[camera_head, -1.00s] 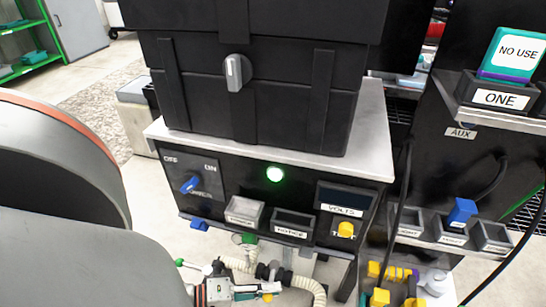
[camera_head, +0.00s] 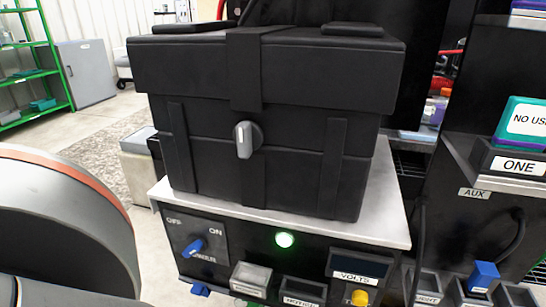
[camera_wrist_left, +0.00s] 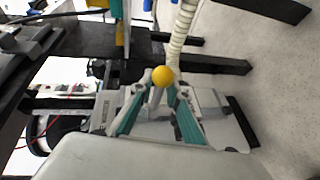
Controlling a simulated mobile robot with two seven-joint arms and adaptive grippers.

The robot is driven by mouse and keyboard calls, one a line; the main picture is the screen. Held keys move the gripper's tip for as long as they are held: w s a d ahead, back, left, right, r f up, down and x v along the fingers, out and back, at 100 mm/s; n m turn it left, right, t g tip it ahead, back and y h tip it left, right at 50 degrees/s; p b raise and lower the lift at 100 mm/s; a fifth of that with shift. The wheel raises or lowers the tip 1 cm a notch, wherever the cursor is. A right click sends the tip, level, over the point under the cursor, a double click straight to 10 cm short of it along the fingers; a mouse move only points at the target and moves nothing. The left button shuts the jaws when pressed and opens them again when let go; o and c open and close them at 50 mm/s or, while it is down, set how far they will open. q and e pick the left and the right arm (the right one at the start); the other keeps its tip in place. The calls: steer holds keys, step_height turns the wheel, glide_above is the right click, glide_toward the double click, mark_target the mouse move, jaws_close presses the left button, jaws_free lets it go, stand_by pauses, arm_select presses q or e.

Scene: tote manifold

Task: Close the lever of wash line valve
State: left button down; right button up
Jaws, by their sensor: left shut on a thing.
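In the left wrist view my left gripper (camera_wrist_left: 160,87) has its two teal-padded fingers drawn together at the tips. They are shut on a small lever with a round yellow knob (camera_wrist_left: 163,75), which shows at the fingertips. No label is readable there, so I cannot tell from the picture which valve it belongs to. A ribbed pale hose (camera_wrist_left: 181,32) runs just beyond the knob. The valve body is mostly hidden by the fingers. In the head view neither gripper shows, and the valve area is below the frame.
A black case (camera_head: 300,170) stands on a grey-topped cabinet (camera_head: 392,205). The cabinet front has a blue power switch (camera_head: 195,246), a lit green lamp (camera_head: 284,239) and a yellow button (camera_head: 360,297). A rack with a ONE label (camera_head: 518,165) stands at right.

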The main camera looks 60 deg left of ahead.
arm_select(q)
steer(key=c, duration=2.1)
jaws_free()
steer(key=shift+s+d+f, duration=0.15)
steer(key=shift+s+d, duration=0.1)
steer(key=shift+s, duration=0.1)
steer(key=shift+w+a, duration=0.1)
steer(key=shift+a, duration=0.1)
steer(key=v, duration=1.2)
